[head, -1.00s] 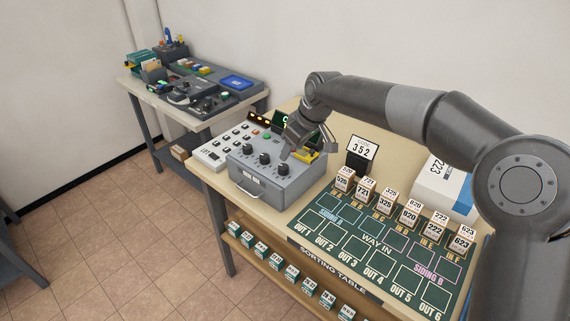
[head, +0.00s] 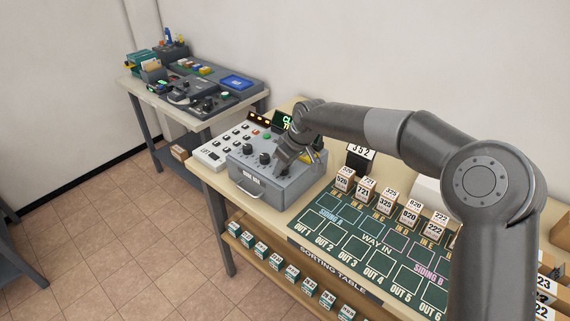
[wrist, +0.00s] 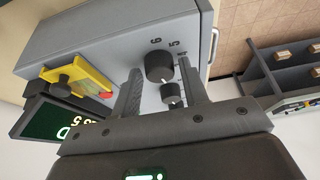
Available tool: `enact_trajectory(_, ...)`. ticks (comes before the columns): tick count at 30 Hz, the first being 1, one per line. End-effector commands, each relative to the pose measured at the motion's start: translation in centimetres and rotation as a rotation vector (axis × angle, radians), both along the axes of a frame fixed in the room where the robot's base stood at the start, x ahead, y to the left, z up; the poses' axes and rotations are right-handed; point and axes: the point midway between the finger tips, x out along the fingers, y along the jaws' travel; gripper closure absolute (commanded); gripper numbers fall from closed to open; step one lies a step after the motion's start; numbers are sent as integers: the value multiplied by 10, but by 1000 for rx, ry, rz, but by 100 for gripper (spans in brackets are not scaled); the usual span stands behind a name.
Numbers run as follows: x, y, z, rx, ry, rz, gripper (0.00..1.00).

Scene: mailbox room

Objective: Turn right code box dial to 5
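The grey code box (head: 258,183) stands on the sorting table with a row of black dials on its sloped top. The left dial (head: 248,149) and middle dial (head: 264,158) show clear of my arm; the right dial is mostly hidden behind my gripper (head: 284,160). In the wrist view, my gripper (wrist: 162,88) is open, with one finger on each side of a black dial (wrist: 158,67). Gaps show between the dial and both fingers. Printed numbers, 6 and 5 among them, show beside the dial. Its pointer setting is too small to read.
A yellow part (wrist: 85,73) sits on the box beside a dark screen (wrist: 50,118) with green characters. A white keypad (head: 212,153) is left of the box. Small numbered blocks (head: 409,214) stand right on the green mat (head: 340,232).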

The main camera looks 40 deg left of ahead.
Motion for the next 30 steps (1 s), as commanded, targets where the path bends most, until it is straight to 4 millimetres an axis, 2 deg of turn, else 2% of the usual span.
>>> enact_trajectory(1, 0, 0, 0, 0, 0, 0, 64)
enact_trajectory(12, 0, 0, 0, 0, 0, 0, 93)
enact_trajectory(22, 1, 0, 1, 2, 1, 52, 93)
enact_trajectory(30, 3, 0, 0, 2, 2, 231, 93)
